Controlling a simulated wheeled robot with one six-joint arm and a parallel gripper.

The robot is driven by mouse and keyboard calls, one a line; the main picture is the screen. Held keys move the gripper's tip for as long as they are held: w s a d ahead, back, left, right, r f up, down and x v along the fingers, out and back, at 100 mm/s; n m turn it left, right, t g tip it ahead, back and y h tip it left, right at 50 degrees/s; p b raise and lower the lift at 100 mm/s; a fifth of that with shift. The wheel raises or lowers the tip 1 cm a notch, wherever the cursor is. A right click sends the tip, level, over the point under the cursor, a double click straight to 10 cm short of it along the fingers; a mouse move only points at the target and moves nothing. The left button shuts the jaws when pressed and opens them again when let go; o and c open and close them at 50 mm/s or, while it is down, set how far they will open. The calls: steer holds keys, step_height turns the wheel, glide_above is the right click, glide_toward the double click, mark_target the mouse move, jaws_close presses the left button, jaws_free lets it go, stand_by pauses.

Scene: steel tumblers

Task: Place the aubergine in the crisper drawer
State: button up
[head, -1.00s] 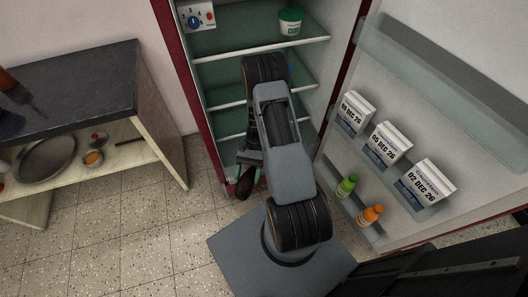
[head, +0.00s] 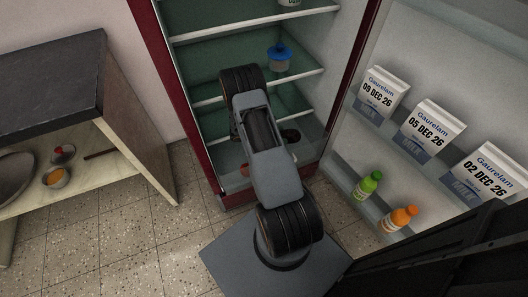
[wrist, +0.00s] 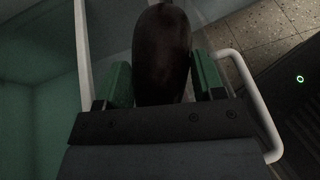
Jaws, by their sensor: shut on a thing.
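The aubergine (wrist: 162,45) is dark and glossy and stands between the green finger pads of my gripper (wrist: 163,82) in the wrist view. The gripper is shut on it. In the head view a dark end of the aubergine (head: 290,135) shows just right of my arm, low inside the fridge. My arm hides most of the gripper there. The crisper drawer (head: 231,182) is at the fridge bottom, partly behind my arm. A pale rim (wrist: 254,98) beside the gripper in the wrist view looks like part of it. I cannot tell whether the aubergine touches the drawer.
A reddish item (head: 245,170) shows low in the fridge beside my arm. A blue-lidded tub (head: 279,58) stands on a shelf above. The open door on the right holds cartons (head: 429,130) and bottles (head: 368,184). A dark-topped counter (head: 55,80) stands at the left.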

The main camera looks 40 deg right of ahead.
steer(key=f+b, duration=0.2)
steer(key=f, duration=0.7)
steer(key=f+b, duration=0.3)
steer(key=f, duration=0.6)
steer(key=shift+d, duration=0.2)
steer(key=shift+f+b, duration=0.1)
steer(key=shift+b, duration=0.35)
steer(key=o, duration=1.1)
steer(key=shift+w+a+r+p, duration=0.15)
steer(key=shift+r+p, duration=0.15)
steer(key=shift+p+v, duration=0.7)
steer(key=shift+v, duration=2.9)
steer(key=shift+f, duration=0.1)
